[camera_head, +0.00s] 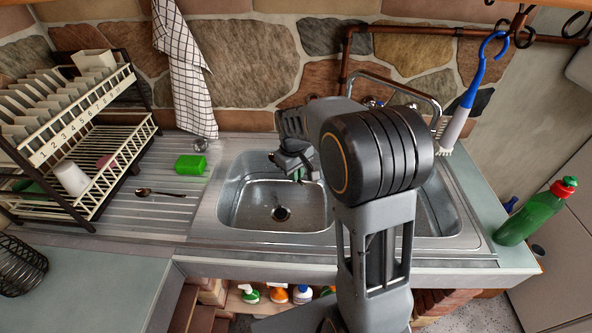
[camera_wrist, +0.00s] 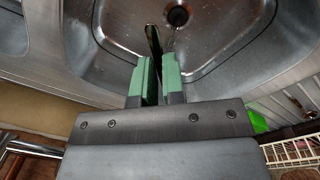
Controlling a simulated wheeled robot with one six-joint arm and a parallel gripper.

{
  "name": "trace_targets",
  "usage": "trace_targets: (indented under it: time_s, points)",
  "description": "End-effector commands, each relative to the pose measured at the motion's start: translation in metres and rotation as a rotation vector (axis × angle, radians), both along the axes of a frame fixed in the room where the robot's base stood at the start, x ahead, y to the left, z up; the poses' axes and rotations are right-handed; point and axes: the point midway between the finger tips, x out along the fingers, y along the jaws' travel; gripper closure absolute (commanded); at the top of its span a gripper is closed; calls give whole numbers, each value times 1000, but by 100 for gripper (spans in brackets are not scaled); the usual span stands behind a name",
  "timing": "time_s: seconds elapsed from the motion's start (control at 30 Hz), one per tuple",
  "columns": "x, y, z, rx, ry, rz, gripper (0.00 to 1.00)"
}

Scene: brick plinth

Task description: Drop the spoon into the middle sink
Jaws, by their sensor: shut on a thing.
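My gripper (camera_head: 298,175) is over the left sink basin (camera_head: 240,203), pointing down. In the wrist view its green fingers (camera_wrist: 157,66) are shut on a thin, dark, long utensil (camera_wrist: 153,40). Its end sticks out beyond the fingertips above the basin; whether it is a spoon I cannot tell. A brown spoon (camera_head: 160,193) lies on the ribbed drainboard left of the basin, apart from my gripper. The left basin has a dark drain (camera_head: 281,213), also in the wrist view (camera_wrist: 177,16). Another basin (camera_head: 440,212) is to the right, partly hidden by my arm.
A faucet (camera_head: 400,90) stands behind the basins. A green bottle (camera_head: 537,214) is at the right counter edge. A blue-handled brush (camera_head: 468,97) and a checked towel (camera_head: 180,60) hang at the wall.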

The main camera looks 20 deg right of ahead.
Motion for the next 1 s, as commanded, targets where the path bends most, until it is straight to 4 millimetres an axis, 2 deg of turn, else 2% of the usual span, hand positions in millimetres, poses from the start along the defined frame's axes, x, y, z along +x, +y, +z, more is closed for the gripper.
trace_targets:
  time_s: [0.03, 0.13, 0.47, 0.5, 0.8, 1.0]
  points:
    - [0, 0, -10, 0, 0, 0, 100]
    - [0, 0, -17, 0, -1, 0, 100]
    - [0, 0, -19, 0, -1, -1, 100]
    - [0, 0, -19, 0, -1, -1, 88]
    - [0, 0, -19, 0, -1, -1, 60]
    - [0, 0, -19, 0, 0, -1, 60]
